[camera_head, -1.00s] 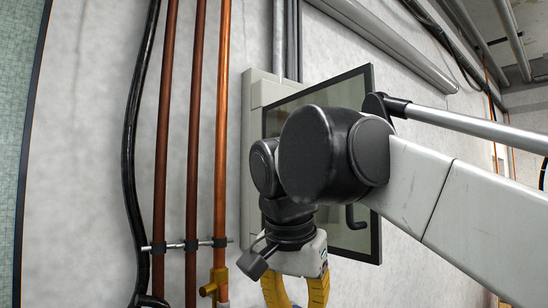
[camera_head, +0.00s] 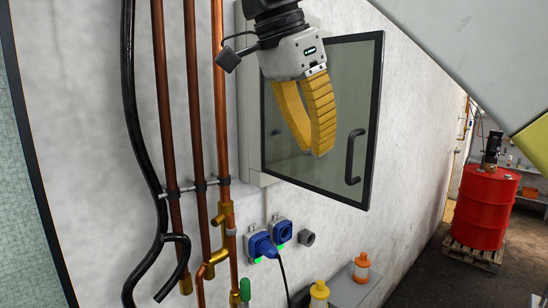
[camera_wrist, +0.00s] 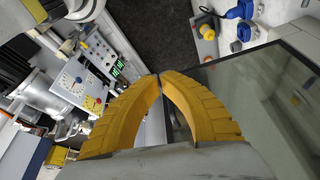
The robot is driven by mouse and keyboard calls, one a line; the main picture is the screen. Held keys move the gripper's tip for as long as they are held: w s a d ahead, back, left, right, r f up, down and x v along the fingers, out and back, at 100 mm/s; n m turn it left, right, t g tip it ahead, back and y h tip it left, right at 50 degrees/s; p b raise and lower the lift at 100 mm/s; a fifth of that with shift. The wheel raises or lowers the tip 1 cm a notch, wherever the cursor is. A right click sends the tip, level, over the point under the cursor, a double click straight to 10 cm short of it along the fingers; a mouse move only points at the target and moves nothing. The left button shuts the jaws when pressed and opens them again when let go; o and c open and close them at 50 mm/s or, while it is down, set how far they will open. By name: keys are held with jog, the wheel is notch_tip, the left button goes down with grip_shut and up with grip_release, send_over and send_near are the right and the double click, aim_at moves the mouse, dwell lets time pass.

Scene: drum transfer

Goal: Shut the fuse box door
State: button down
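The fuse box (camera_head: 247,110) is a pale beige cabinet on the wall in the head view. Its door (camera_head: 335,175) is a glass pane in a dark frame with a black handle (camera_head: 353,157) near the right edge. The door stands open, its handle edge out from the wall. My gripper (camera_head: 318,152) has two yellow ribbed fingers and hangs in front of the glass, left of the handle. In the wrist view the fingertips (camera_wrist: 160,76) meet with nothing between them, and the door glass (camera_wrist: 265,75) lies right of them. I cannot tell whether they touch it.
Copper pipes (camera_head: 198,110) and a black cable run down the wall at left. Blue sockets (camera_head: 280,230) sit below the box. A grey ledge (camera_head: 345,292) holds yellow and orange-topped bottles. A red drum (camera_head: 485,207) stands on a pallet at right. The floor before it is clear.

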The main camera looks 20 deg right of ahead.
jog(key=shift+w+d+f+p, duration=0.1)
jog(key=shift+d+f+p, duration=0.1)
jog(key=shift+d+f, duration=0.5)
jog(key=shift+w+d+f+p, duration=0.1)
jog(key=shift+d+f+p, duration=0.2)
jog(key=shift+d, duration=0.7)
jog(key=shift+w+d+f+p, duration=0.1)
jog(key=shift+d+f, duration=0.45)
jog(key=shift+d, duration=0.3)
